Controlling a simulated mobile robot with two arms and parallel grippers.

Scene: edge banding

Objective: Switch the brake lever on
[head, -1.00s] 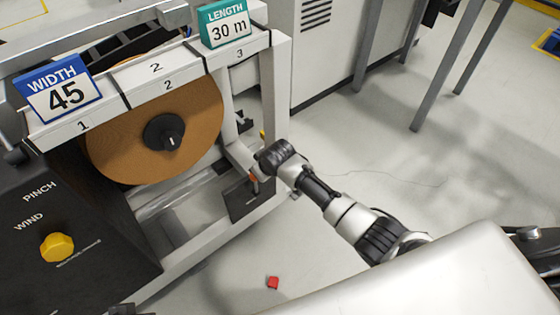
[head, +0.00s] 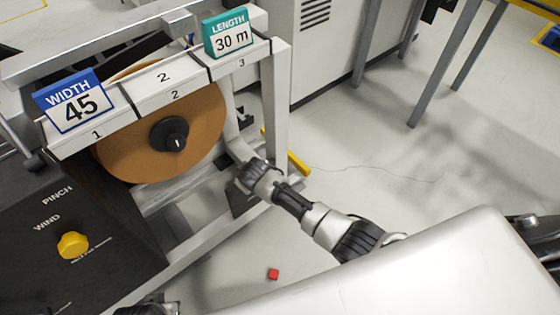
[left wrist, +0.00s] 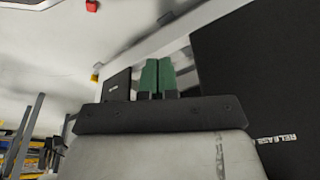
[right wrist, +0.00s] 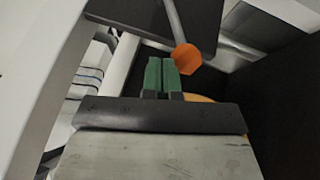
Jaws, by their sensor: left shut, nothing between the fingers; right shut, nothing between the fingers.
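The brake lever shows in the right wrist view as a grey rod with an orange knob (right wrist: 187,58), in front of a black plate (right wrist: 150,14). My right gripper (right wrist: 161,60) is shut and empty, its green fingertips just left of the knob; I cannot tell if they touch it. In the head view my right wrist (head: 255,178) is at the machine's lower right frame and hides the lever and most of its plate. My left gripper (left wrist: 157,62) is shut and empty, with black panels (left wrist: 265,70) marked RELEASE beyond it.
The machine carries a brown roll (head: 130,150) under a white rail with a WIDTH 45 sign (head: 72,102) and a LENGTH 30 m sign (head: 229,35). A yellow knob (head: 72,245) is at the left. A small red block (head: 273,273) lies on open floor.

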